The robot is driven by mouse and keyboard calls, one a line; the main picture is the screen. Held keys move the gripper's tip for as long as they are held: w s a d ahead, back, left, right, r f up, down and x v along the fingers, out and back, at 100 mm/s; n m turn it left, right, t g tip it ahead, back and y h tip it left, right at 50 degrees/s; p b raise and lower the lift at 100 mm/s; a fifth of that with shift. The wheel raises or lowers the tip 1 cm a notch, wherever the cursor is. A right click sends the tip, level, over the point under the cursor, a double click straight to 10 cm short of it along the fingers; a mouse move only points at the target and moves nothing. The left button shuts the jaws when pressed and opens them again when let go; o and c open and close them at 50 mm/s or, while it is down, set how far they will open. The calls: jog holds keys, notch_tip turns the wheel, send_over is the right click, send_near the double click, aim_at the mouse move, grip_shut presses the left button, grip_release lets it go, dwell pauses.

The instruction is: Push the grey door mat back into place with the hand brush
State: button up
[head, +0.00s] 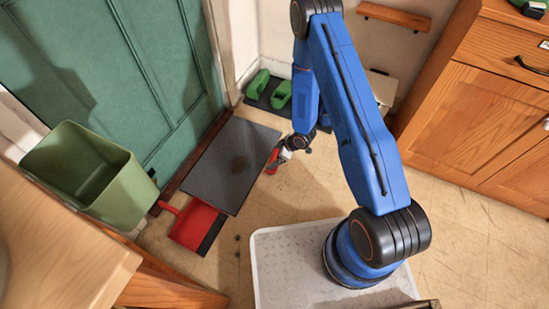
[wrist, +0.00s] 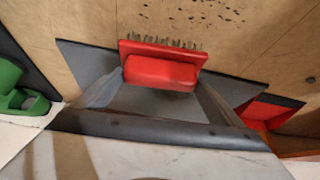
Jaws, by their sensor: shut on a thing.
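The grey door mat (head: 215,165) lies flat on the floor along the foot of the green door. It also shows in the wrist view (wrist: 85,62), behind the brush and fingers. My gripper (head: 286,151) is low at the mat's right edge in the head view. It is shut on the red hand brush (head: 272,161). In the wrist view the brush (wrist: 160,70) sits between my two fingers (wrist: 160,88), its bristles pointing away across the mat's edge. I cannot tell whether the brush touches the mat.
A red dustpan (head: 196,228) lies at the mat's near end, beside a green bin (head: 105,185). Green clogs (head: 280,95) stand on a dark tray beyond the far end. The green door (head: 120,75) closes off the left. Floor (head: 300,195) right of the mat is mostly clear.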

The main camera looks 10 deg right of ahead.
jog(key=shift+r, duration=2.15)
jog(key=w+d+r+m+t+h, duration=0.1)
jog(key=w+d+r+m, duration=0.3)
jog(key=d, duration=0.5)
jog(key=w+d+r+m+t+h, duration=0.2)
jog(key=w+d+r+m+h, duration=0.2)
jog(key=d+r+m, duration=0.4)
notch_tip(320, 180, up, 4)
jog(key=shift+w+d+f+m, duration=0.2)
jog(key=shift+w+d+m, duration=0.15)
jog(key=shift+d, duration=0.45)
jog(key=shift+s, duration=0.1)
dwell(0.5)
